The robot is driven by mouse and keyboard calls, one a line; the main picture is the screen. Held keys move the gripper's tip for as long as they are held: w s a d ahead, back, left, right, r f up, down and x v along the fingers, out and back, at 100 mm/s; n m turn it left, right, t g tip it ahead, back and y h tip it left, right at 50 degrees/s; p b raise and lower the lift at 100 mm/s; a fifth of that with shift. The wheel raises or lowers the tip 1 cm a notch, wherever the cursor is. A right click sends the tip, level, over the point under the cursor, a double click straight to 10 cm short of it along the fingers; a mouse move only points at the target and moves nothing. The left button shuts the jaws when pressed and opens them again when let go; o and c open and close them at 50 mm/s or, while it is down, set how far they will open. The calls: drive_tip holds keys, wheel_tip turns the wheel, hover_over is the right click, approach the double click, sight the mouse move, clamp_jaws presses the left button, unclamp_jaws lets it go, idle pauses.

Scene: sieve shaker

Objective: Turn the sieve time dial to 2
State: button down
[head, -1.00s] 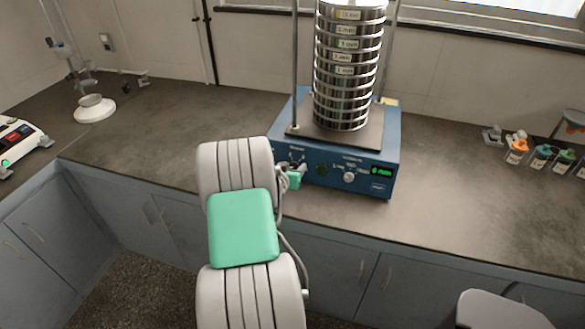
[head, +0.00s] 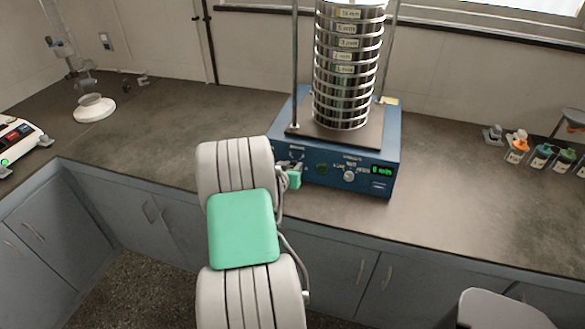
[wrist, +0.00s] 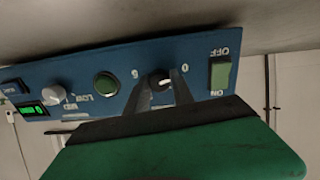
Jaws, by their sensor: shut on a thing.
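The sieve shaker (head: 330,180) is a blue box on the bench with a tall stack of steel sieves (head: 348,70). My gripper (head: 293,171) is at the left part of its front panel, mostly behind my arm. In the wrist view my gripper's dark fingers (wrist: 163,92) are shut on a dial (wrist: 160,80), which I take as the sieve time dial. The digits beside it look like 0 and 6. The fingers hide much of it, and its pointer's exact setting cannot be told. The green display (head: 382,170) seems to read 0 min.
A green rocker switch (wrist: 220,74) is close beside the dial. Small bottles (head: 540,155) stand at the right. The bench between is clear.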

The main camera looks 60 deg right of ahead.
drive_tip(key=shift+f, duration=0.15)
drive_tip(key=m+b, duration=0.1)
drive_tip(key=b, duration=0.1)
drive_tip(key=m+b, duration=0.1)
drive_tip(key=b, duration=0.1)
drive_tip(key=shift+f+m+b, duration=0.2)
drive_tip(key=shift+m+b, duration=0.1)
drive_tip(key=shift+b, duration=0.05)
drive_tip(key=m+b, duration=0.4)
drive_tip(key=b, duration=0.3)
drive_tip(key=m+b, duration=0.3)
drive_tip(key=b, duration=0.2)
drive_tip(key=shift+m+t, duration=0.4)
drive_tip(key=m+b, duration=0.1)
drive_tip(key=b, duration=0.1)
drive_tip(key=m+b, duration=0.1)
drive_tip(key=b, duration=0.1)
drive_tip(key=shift+r+m, duration=0.3)
drive_tip(key=c, duration=1.1)
unclamp_jaws()
